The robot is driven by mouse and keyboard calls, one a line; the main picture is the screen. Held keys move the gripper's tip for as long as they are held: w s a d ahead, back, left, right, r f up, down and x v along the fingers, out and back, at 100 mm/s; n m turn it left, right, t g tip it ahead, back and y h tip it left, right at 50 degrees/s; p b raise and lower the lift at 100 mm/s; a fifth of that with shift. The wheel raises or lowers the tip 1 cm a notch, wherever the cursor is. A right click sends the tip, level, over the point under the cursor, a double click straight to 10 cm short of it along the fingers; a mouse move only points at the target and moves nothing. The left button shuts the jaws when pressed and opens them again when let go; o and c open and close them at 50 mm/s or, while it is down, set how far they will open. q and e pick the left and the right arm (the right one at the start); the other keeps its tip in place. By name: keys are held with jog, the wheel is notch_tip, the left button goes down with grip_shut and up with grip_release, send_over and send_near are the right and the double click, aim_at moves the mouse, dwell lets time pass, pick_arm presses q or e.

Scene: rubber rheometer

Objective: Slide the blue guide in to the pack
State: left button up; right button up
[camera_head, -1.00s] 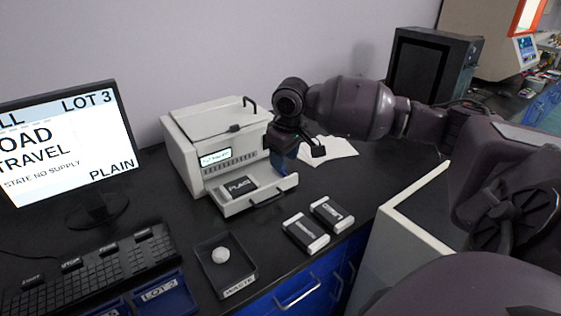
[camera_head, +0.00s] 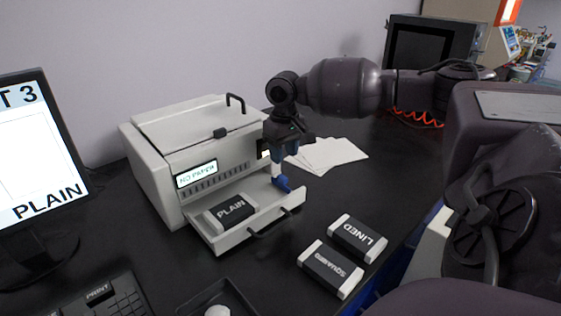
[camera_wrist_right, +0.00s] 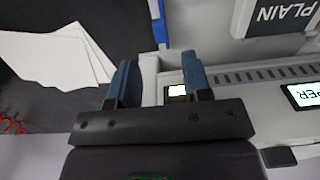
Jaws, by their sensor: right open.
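The dark PLAIN pack (camera_head: 231,211) lies in the left part of the printer's pulled-out tray (camera_head: 236,239). The small blue guide (camera_head: 283,183) stands at the tray's right end, with a gap of bare tray between it and the pack. My right gripper (camera_head: 284,152) is open and empty by the printer's right front, just above and behind the guide. In the right wrist view, its two blue fingers (camera_wrist_right: 160,62) are spread. The guide (camera_wrist_right: 160,24) shows beyond them, apart from the fingertips, and the pack (camera_wrist_right: 284,16) is at upper right. My left gripper is not in view.
The white printer (camera_head: 180,150) stands behind the tray. LINED (camera_head: 357,238) and SQUARED (camera_head: 331,269) packs lie on the black bench in front of it. Loose paper sheets (camera_head: 330,154) lie to the right. A monitor (camera_head: 35,150) and keyboard (camera_head: 100,295) are at left.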

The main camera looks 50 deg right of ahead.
aim_at(283, 177)
notch_tip(283, 177, down, 8)
jog(key=shift+r+b, duration=0.15)
jog(key=shift+b, duration=0.65)
grip_shut()
